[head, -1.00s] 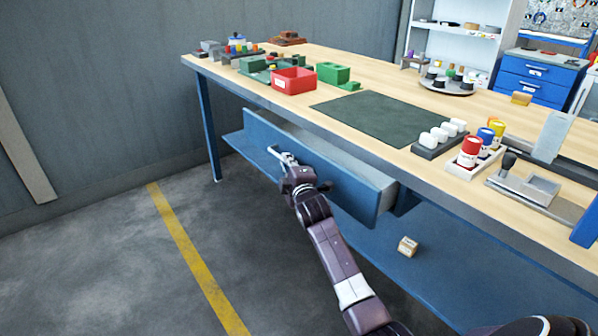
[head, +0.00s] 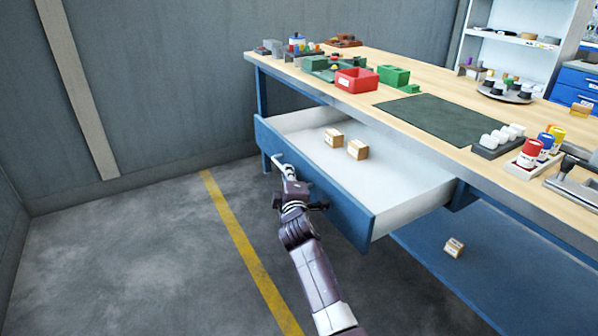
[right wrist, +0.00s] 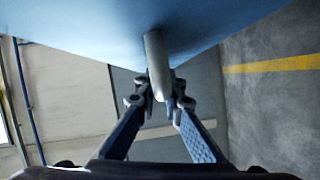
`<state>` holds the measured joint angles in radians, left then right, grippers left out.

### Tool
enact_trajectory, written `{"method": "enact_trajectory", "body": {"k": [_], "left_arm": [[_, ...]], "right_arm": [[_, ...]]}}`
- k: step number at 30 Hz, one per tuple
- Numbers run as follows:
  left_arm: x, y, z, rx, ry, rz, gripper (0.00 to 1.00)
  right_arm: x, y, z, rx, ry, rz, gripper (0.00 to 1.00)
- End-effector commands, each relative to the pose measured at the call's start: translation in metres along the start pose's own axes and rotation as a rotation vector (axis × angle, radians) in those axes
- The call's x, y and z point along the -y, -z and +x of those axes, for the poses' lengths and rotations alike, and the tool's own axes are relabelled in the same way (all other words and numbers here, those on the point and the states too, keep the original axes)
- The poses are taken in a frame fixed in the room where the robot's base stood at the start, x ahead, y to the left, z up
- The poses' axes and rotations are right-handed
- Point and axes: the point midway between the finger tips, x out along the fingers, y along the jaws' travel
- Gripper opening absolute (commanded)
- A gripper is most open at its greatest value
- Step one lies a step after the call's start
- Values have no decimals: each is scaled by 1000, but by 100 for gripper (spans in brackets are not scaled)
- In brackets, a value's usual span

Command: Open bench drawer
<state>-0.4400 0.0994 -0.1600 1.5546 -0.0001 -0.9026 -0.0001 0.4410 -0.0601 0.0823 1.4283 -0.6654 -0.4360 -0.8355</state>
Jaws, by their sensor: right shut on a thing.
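The bench drawer (head: 405,205) is pulled well out from under the workbench (head: 395,120), with its blue front (head: 335,205) toward me and its white inside showing. Two small boxes, one (head: 334,138) beside the other (head: 358,149), lie in it near the back. My right gripper (head: 285,167) is at the drawer front, shut on the drawer handle (head: 277,158). In the right wrist view the fingers (right wrist: 160,100) close around the metal handle bar (right wrist: 155,60) below the blue front. My left gripper is not in view.
On the bench top are a red bin (head: 357,80), a green block (head: 394,76), a dark mat (head: 435,118) and a holder with white bottles (head: 498,140). A small box (head: 454,248) lies on the blue lower shelf (head: 430,250). The floor left of the drawer is clear.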

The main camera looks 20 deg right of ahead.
Motion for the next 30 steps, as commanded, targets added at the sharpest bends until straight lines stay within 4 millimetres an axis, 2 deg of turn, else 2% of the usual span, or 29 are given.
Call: {"method": "enact_trajectory", "body": {"k": [6,16,17,21,30], "left_arm": [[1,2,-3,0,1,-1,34],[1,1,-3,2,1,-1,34],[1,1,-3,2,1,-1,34],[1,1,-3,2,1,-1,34],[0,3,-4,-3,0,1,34]], "right_arm": [[3,9,-4,-1,2,-1,0],[3,10,-4,-1,2,-1,0],[3,10,-4,-1,2,-1,9],[3,10,-4,-1,2,-1,25],[2,9,-4,0,1,-1,26]]}}
